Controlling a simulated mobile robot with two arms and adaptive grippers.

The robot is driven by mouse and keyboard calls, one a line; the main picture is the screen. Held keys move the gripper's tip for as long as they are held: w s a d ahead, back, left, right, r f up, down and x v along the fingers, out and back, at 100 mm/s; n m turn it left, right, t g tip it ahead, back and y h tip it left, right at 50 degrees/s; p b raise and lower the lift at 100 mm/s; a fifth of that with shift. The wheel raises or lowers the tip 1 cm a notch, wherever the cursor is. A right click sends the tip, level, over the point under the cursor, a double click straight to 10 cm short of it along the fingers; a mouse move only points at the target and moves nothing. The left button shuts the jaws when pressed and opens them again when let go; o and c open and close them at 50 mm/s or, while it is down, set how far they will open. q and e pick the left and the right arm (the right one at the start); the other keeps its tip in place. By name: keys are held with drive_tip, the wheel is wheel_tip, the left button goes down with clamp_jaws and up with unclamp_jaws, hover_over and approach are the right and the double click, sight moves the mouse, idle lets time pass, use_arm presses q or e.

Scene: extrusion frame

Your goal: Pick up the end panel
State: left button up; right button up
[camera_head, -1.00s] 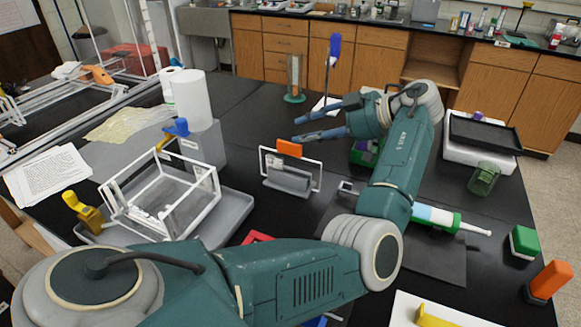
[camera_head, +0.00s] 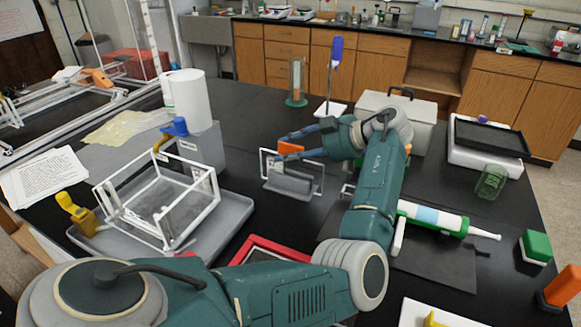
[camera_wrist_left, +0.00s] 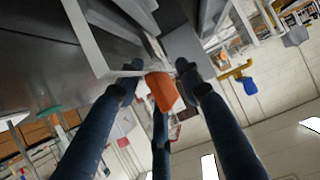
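The end panel (camera_head: 321,176) is a thin white rectangular frame with an orange grip tab (camera_head: 290,147) on its top edge. It stands upright in a grey holder (camera_head: 289,184) on the black bench. My left gripper (camera_head: 281,147) is at the top of the panel, its blue fingers around the orange tab. In the left wrist view the orange tab (camera_wrist_left: 162,92) sits between the fingertips of my left gripper (camera_wrist_left: 158,84), with gaps at its sides, so the fingers look open. My right gripper is not in view.
A white open box frame (camera_head: 160,205) stands on a grey tray (camera_head: 236,212) at left. A cartridge with a white nozzle (camera_head: 432,218) lies on a dark mat to the right. A red-rimmed tray (camera_head: 262,243) lies in front, and a grey case (camera_head: 420,115) stands behind my arm.

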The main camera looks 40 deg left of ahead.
sight(279, 151)
use_arm(q)
drive_tip(key=p+x, duration=0.1)
drive_tip(key=x, duration=0.1)
drive_tip(key=p+x, duration=0.1)
drive_tip(key=x, duration=0.1)
drive_tip(key=shift+s+a+r, duration=0.2)
drive_tip(key=shift+a, duration=0.25)
drive_tip(key=shift+a+f, duration=0.15)
drive_tip(key=shift+c, duration=1)
clamp_jaws()
